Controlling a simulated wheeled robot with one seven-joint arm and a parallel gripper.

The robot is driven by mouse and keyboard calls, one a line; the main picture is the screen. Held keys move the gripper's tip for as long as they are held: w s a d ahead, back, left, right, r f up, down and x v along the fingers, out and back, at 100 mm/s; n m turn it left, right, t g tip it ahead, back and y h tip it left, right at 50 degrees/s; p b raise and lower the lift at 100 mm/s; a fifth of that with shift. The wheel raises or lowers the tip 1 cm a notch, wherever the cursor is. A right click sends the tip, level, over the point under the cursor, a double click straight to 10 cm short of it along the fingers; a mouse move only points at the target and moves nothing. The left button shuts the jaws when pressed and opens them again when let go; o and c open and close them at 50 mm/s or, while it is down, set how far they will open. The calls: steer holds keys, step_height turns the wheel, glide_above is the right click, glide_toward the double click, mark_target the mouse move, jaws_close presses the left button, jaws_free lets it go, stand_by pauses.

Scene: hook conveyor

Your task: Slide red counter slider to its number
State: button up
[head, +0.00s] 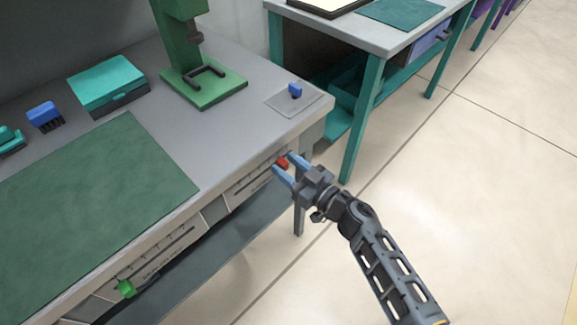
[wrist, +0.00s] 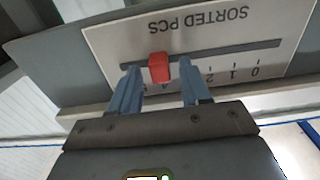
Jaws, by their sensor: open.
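The red counter slider (head: 282,162) sits on a panel on the front edge of the grey workbench. In the wrist view the red slider (wrist: 159,67) is on a dark horizontal slot (wrist: 215,54) in a white plate (wrist: 115,47) marked "SORTED PCS", which appears upside down.
A second panel with a green slider (head: 126,289) is farther left on the bench front. On the bench are a green press (head: 205,85), a teal box (head: 108,85), a blue item (head: 295,90) and a green mat (head: 95,190). Open floor lies at the right.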

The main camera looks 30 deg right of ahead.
steer(key=shift+c, duration=0.2)
jaws_close()
stand_by(0.3)
steer(key=shift+a, duration=0.1)
